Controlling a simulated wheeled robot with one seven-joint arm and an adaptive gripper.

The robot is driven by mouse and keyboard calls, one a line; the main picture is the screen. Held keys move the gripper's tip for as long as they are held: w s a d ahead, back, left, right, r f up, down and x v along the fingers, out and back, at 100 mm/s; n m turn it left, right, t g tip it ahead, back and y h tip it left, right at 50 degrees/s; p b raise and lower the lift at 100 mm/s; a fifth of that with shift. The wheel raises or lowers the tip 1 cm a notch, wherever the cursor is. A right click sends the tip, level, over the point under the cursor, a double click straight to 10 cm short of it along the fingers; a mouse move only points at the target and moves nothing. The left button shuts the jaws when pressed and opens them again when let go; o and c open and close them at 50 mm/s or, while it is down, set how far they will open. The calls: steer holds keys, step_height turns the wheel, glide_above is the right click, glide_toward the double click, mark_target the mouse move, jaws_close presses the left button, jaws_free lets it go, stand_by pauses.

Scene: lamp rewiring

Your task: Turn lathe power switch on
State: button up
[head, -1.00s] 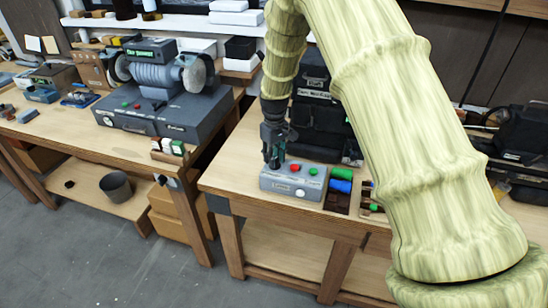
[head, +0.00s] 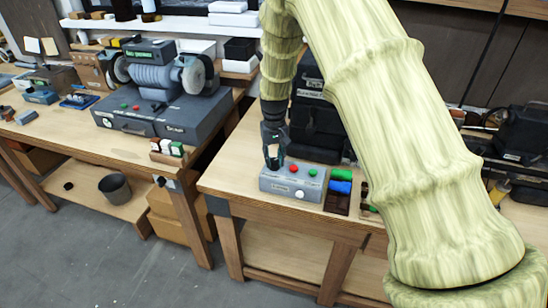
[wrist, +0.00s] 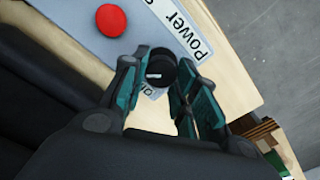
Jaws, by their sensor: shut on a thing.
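A grey control box (head: 290,184) sits on the front left part of the right-hand workbench. It carries a red button (head: 294,170), a green button (head: 313,172) and a pale round button (head: 299,195). My gripper (head: 273,166) points down at the box's left end. In the wrist view my gripper (wrist: 157,74) is shut on a dark round switch knob (wrist: 160,66), with a finger on either side. A white label (wrist: 187,32) reading "Power" lies beside the knob, and the red button (wrist: 111,20) is above left. The head view hides the knob behind my fingers.
Blue and green spools (head: 341,180) stand right of the box. Black cases (head: 314,130) stand behind my gripper. A grinder-like machine (head: 155,75) sits on the left bench, across a narrow gap. The floor (head: 90,245) in front holds no obstacles.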

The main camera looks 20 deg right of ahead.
mark_target(274, 159)
steer(key=o, duration=1)
steer(key=shift+r, duration=0.1)
step_height(274, 159, up, 12)
steer(key=shift+f, duration=0.1)
stand_by(0.4)
